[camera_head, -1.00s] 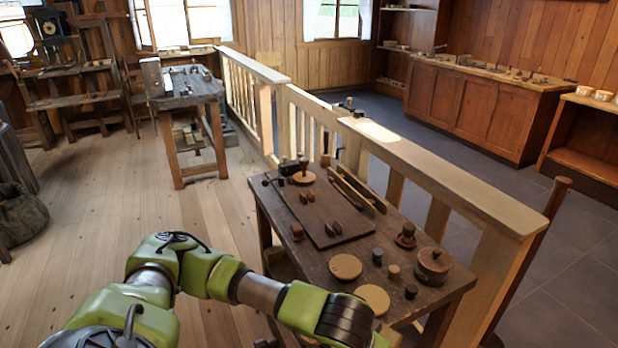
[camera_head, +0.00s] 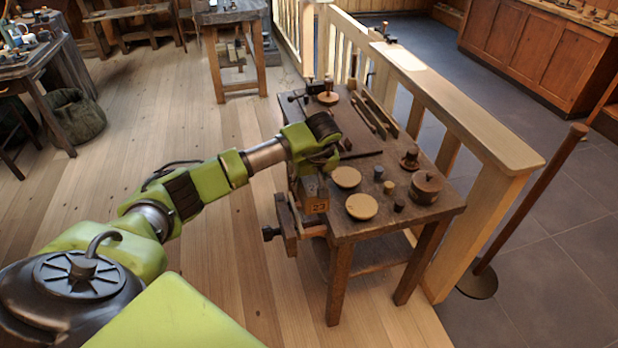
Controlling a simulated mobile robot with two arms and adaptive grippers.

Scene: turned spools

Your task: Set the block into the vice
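The wooden vice (camera_head: 286,225) is on the near left side of the workbench, with a screw end sticking out to the left. A small brown block (camera_head: 316,206) with markings like "23" shows at the bench's near left corner, right beside the vice. My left arm reaches in from the left, and its gripper (camera_head: 309,180) hangs down over this corner, just above the block. The wrist and dark parts hide the fingertips, so I cannot tell whether they grip the block or how it sits against the jaws. My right gripper is out of view.
The workbench (camera_head: 385,228) holds two round discs (camera_head: 361,206), small dark pegs, a lidded round pot (camera_head: 425,187) and wooden strips. A railing (camera_head: 470,125) runs behind it. A post on a round base (camera_head: 477,281) stands at right. The floor at left is open.

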